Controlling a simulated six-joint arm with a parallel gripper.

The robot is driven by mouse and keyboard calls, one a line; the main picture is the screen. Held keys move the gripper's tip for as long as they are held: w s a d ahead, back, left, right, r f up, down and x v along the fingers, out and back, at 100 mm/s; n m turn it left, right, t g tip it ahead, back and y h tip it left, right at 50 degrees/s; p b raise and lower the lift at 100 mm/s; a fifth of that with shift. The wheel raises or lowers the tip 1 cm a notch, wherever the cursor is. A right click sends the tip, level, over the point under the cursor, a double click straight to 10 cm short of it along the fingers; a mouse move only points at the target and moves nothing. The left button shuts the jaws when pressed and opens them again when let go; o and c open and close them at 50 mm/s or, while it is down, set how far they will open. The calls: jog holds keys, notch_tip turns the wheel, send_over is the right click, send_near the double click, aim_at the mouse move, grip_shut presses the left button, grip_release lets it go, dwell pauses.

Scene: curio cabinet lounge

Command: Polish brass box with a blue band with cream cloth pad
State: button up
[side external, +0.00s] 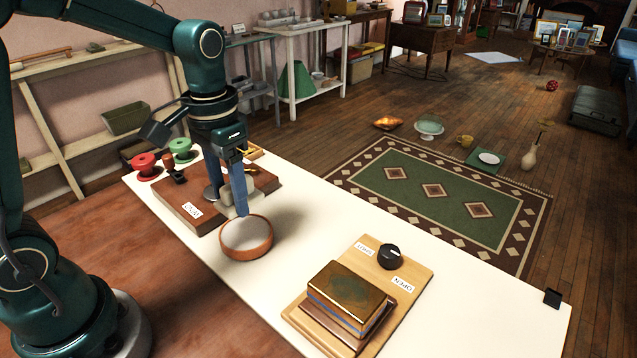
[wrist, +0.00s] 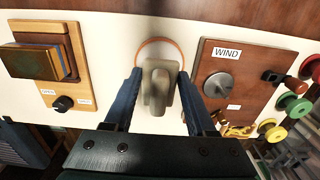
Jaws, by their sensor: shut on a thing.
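The brass box (side external: 348,291) with a blue band sits on a wooden board at the table's near right. Its top has a dark greenish tarnish patch. It also shows at the left of the wrist view (wrist: 35,62). My gripper (side external: 236,208) is over the table, left of the box and well apart from it. Its blue fingers are shut on the cream cloth pad (wrist: 158,90), a greyish-beige piece with a raised grip. A round terracotta-rimmed dish (side external: 262,254) with a pale inside lies right by the pad; I cannot tell whether they touch.
The box's board (side external: 411,275) carries a black knob (side external: 389,257) and labels. A brown board (side external: 188,208) marked WIND, with a grey knob (wrist: 218,86), lies beside my gripper. Red (side external: 146,164) and green (side external: 182,150) spools stand behind it. White table between dish and box is clear.

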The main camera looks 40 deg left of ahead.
aim_at(239, 238)
jog(key=shift+f, duration=2.75)
jog(key=shift+f, duration=0.6)
jog(key=shift+r, duration=0.1)
jog(key=shift+r, duration=3.45)
